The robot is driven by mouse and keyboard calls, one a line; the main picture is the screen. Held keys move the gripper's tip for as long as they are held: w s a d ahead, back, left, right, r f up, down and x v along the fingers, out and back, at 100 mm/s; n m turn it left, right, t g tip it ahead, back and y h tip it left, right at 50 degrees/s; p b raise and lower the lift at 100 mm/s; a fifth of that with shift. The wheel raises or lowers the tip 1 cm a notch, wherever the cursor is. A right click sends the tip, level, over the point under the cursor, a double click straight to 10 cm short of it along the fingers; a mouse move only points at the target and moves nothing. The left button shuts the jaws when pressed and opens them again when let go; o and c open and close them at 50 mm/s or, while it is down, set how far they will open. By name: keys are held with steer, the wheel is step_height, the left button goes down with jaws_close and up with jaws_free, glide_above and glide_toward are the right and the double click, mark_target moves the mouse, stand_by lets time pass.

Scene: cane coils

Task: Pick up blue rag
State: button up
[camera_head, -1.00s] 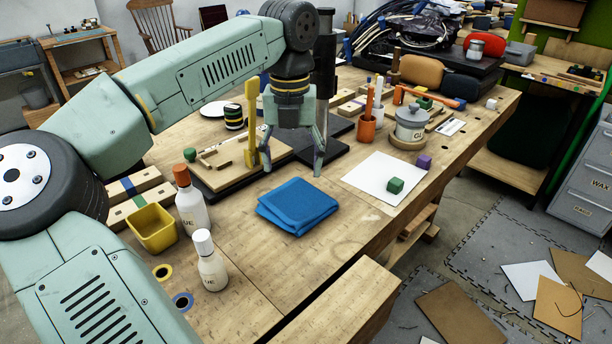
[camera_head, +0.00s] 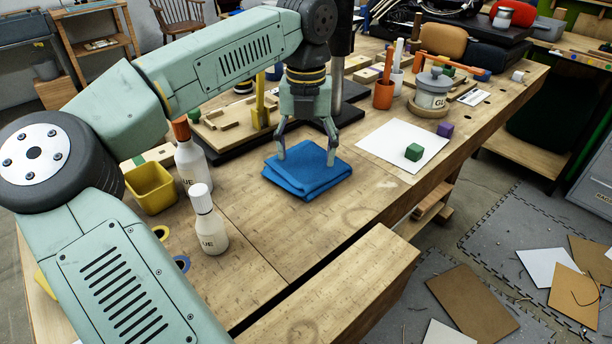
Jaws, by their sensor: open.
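The blue rag (camera_head: 308,178) lies folded flat on the wooden workbench (camera_head: 265,235), near its middle. My gripper (camera_head: 306,160) points down over the rag with its two fingers spread apart. The fingertips overlap the rag's far part in the picture, one at its left and one at its right. I cannot tell whether the tips touch the cloth. Nothing is held between the fingers.
Left of the rag stand two white glue bottles (camera_head: 209,225) and a yellow bin (camera_head: 150,187). To the right lies a white sheet (camera_head: 385,143) with a green cube (camera_head: 413,152) on it. Behind are an orange cup (camera_head: 383,95) and a grey-lidded pot (camera_head: 431,95). Bare bench lies in front.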

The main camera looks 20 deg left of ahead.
steer(key=shift+f, duration=0.75)
steer(key=shift+f+b, duration=0.15)
steer(key=shift+b, duration=0.2)
steer(key=shift+f, duration=0.35)
steer(key=shift+c, duration=0.4)
jaws_close()
stand_by(0.7)
step_height(320, 180, up, 12)
steer(key=p, duration=0.7)
